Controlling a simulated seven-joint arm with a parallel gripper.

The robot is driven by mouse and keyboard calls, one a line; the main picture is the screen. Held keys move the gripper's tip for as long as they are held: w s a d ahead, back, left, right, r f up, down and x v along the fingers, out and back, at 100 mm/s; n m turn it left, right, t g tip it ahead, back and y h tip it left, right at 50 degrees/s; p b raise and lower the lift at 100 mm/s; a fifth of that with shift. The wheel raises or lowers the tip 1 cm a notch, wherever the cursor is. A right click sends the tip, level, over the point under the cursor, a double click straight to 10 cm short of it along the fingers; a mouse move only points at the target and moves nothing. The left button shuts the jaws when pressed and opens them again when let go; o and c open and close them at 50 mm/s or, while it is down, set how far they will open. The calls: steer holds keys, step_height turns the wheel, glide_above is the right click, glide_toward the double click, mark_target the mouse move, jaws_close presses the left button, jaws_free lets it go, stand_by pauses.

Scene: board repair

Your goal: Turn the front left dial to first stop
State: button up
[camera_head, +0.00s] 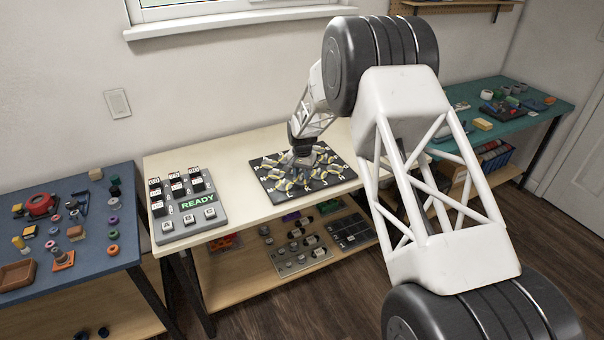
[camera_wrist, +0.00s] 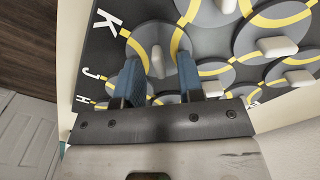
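The dark dial board (camera_head: 340,182) lies on the cream table under my gripper (camera_head: 302,160). It holds several round grey dials with yellow arcs and pale raised handles. In the wrist view, my gripper (camera_wrist: 158,68) has two blue fingers, one on each side of the pale handle of a dial (camera_wrist: 157,60) near the letters K and J. A gap shows between each finger and the handle, so the gripper is open. The front left dial cannot be singled out with certainty, as my arm hides part of the board in the head view.
A grey READY panel (camera_head: 190,228) with blocks and buttons stands left of the board. A blue table (camera_head: 80,265) with small parts is at far left, a teal table (camera_head: 540,95) at right. Other dial handles (camera_wrist: 277,46) stand close beside my fingers. A shelf below holds more boards.

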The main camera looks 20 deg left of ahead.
mark_target(302, 174)
steer(key=shift+r, duration=3.9)
